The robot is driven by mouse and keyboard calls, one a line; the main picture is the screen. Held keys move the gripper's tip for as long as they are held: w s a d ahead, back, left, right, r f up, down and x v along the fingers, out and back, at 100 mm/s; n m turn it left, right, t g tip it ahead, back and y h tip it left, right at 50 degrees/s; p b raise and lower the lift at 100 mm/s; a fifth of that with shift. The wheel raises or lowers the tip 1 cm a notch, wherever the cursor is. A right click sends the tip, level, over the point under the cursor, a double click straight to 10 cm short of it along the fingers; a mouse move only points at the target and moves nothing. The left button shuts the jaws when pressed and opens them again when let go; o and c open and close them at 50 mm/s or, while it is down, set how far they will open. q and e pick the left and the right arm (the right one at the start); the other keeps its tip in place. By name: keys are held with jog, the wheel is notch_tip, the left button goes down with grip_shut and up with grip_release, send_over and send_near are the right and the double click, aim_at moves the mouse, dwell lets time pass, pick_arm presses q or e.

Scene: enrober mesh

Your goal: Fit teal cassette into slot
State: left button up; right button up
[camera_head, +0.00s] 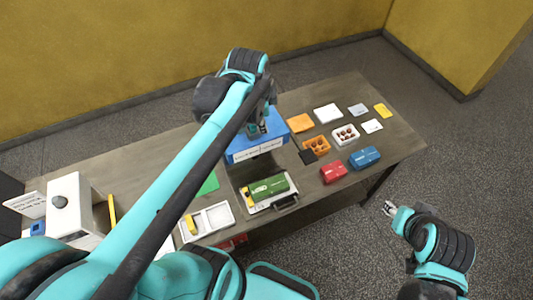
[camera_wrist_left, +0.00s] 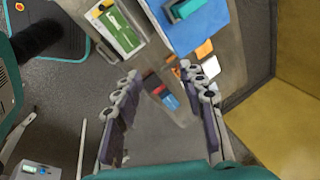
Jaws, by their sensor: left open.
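A teal cassette (camera_wrist_left: 184,8) shows at the top of the left wrist view, on the blue top (camera_wrist_left: 200,30) of a machine. In the head view the blue machine (camera_head: 243,149) stands at the middle of the table, with the cassette mostly hidden behind my left arm. My left gripper (camera_wrist_left: 163,95) is open, with nothing between its fingers. In the head view its hand (camera_head: 262,118) hangs over the machine. My right gripper (camera_head: 390,208) is off the table's front right, away from everything; its jaws are too small to read. I cannot make out the slot.
A green block (camera_head: 269,188) sits on a white unit in front of the machine. A white tray (camera_head: 207,222) lies to its left. Red (camera_head: 334,172) and blue (camera_head: 365,158) boxes, orange and white trays lie on the right. A white box (camera_head: 75,210) stands far left.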

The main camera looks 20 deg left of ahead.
pick_arm(q)
jog(key=s+d+f+n+t, duration=0.3)
jog(key=s+n, duration=0.5)
jog(key=n, duration=0.4)
jog(key=shift+s+d+f+h, duration=0.3)
jog(key=shift+d+f, duration=0.3)
jog(key=shift+d, duration=0.6)
notch_tip(320, 180, down, 27)
jog(key=b, duration=2.6)
jog(key=shift+r+b, duration=0.2)
jog(key=shift+b, duration=0.1)
